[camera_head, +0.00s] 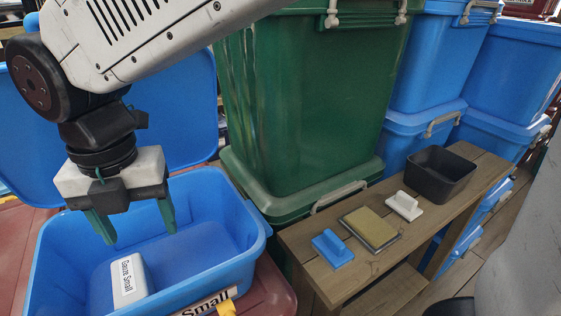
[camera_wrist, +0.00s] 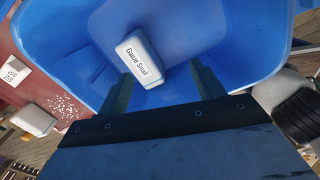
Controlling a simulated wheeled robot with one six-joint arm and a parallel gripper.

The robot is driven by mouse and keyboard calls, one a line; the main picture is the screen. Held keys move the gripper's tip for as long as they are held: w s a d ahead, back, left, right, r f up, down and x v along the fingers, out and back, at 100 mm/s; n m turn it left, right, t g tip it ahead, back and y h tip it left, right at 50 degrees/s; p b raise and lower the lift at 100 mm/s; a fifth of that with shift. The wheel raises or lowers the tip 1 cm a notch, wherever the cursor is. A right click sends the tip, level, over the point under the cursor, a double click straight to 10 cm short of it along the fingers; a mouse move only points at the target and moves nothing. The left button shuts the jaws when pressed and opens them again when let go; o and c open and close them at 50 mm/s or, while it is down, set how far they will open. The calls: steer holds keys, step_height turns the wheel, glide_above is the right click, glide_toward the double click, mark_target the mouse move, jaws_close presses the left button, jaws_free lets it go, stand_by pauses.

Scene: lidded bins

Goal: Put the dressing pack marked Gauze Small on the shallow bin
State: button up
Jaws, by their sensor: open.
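The white dressing pack marked Gauze Small (camera_head: 129,279) lies inside the open blue shallow bin (camera_head: 254,229), on its floor near the front left. In the wrist view the pack (camera_wrist: 139,58) lies between and beyond my fingertips, with its label facing up. The bin's front label is partly cut off and reads "Small". My gripper (camera_head: 139,234) is open and empty, pointing down over the bin, with its green fingers apart. In the wrist view my gripper's fingers (camera_wrist: 163,84) stand apart, clear of the pack.
A tall green bin (camera_head: 302,110) and stacked blue bins (camera_head: 433,60) stand behind. Another white pack (camera_wrist: 33,120) lies outside the bin.

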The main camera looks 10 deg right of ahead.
steer(key=w+d+r+m, duration=0.1)
steer(key=d+m, duration=0.7)
steer(key=d, duration=0.3)
steer(key=w+d+r+m, duration=0.2)
steer(key=d+m, duration=0.7)
steer(key=d, duration=0.2)
steer(key=s+d+f+m, duration=0.2)
steer(key=s+d+m, duration=0.3)
steer(key=d+m, duration=0.3)
steer(key=s+d+f+m+t, duration=0.1)
steer(key=s+d+f+m, duration=0.1)
steer(key=s+d+m, duration=0.3)
steer(key=d+m, duration=0.3)
steer(key=m, duration=0.3)
